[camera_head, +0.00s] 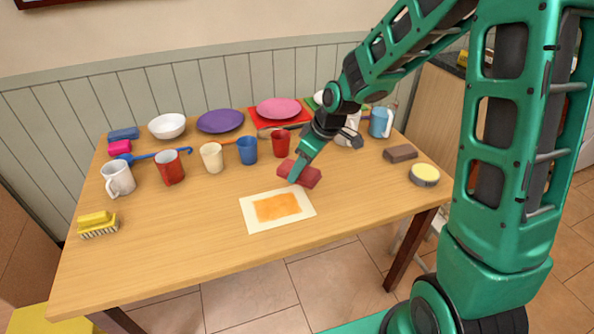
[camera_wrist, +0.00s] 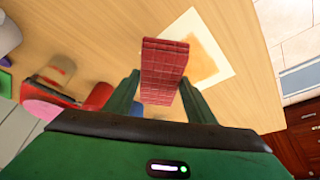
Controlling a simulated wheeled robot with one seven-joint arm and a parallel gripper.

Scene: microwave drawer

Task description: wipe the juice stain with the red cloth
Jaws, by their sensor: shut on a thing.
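The orange juice stain (camera_head: 277,207) is on a cream sheet (camera_head: 250,222) lying flat near the table's front middle. The stain also shows in the wrist view (camera_wrist: 207,62). The red cloth (camera_head: 306,176) is a folded block just behind the sheet's back right corner; in the wrist view the cloth (camera_wrist: 163,70) stands out between the fingers. My gripper (camera_head: 293,174) is shut on the cloth. In the head view it is hard to tell whether the cloth touches the table.
Behind stand a red cup (camera_head: 281,143), a blue cup (camera_head: 247,150), a cream cup (camera_head: 211,158) and other cups. A brown block (camera_head: 400,153) and a yellow-topped round sponge (camera_head: 424,174) lie right. A yellow brush (camera_head: 97,224) lies left. The table front around the sheet is clear.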

